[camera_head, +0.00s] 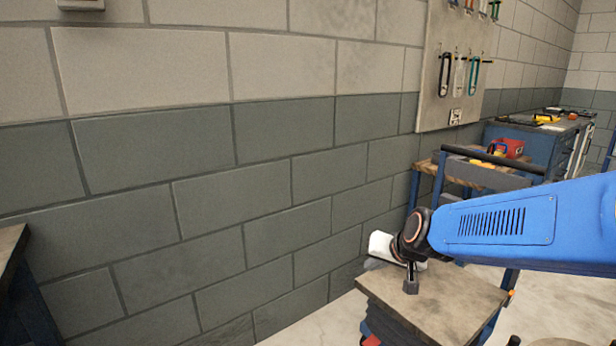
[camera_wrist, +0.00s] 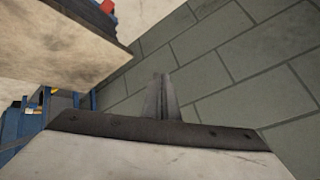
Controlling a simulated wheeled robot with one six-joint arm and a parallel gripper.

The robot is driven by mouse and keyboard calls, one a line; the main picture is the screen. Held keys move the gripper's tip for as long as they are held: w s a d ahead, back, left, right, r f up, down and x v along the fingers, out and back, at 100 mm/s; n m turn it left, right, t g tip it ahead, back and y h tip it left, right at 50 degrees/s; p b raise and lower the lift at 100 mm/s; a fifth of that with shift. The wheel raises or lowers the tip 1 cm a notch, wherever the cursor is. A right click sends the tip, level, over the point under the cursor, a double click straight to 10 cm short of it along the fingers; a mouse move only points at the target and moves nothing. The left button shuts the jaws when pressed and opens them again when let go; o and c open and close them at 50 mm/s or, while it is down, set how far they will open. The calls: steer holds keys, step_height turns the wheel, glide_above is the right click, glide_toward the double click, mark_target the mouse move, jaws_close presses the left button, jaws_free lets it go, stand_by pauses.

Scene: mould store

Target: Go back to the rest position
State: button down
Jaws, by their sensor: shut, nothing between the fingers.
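My gripper (camera_head: 411,286) hangs at the end of my blue arm, at the right of the head view. It appears above or in front of a small wooden-topped stand (camera_head: 445,305); the gap between them is hard to judge. In the wrist view my gripper (camera_wrist: 160,78) has its fingers together, with nothing between them.
A grey block wall (camera_head: 200,190) runs along the left and back. A tool board (camera_head: 436,100) hangs on it. A trolley (camera_head: 470,172) and a blue workbench (camera_head: 520,135) stand behind my arm. A dark bench edge (camera_head: 12,245) shows at far left.

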steer(key=s+d+g+h, duration=0.1)
steer(key=s+d, duration=0.3)
steer(key=s, duration=0.5)
steer(key=s+d+n+g+h, duration=0.1)
steer(key=s+d, duration=0.3)
steer(key=s, duration=0.5)
steer(key=s+d+n+g+h, duration=0.1)
steer(key=s+d, duration=0.3)
steer(key=s, duration=0.5)
steer(key=shift+s+r, duration=0.25)
steer(key=shift+s, duration=0.05)
steer(key=shift+d, duration=0.1)
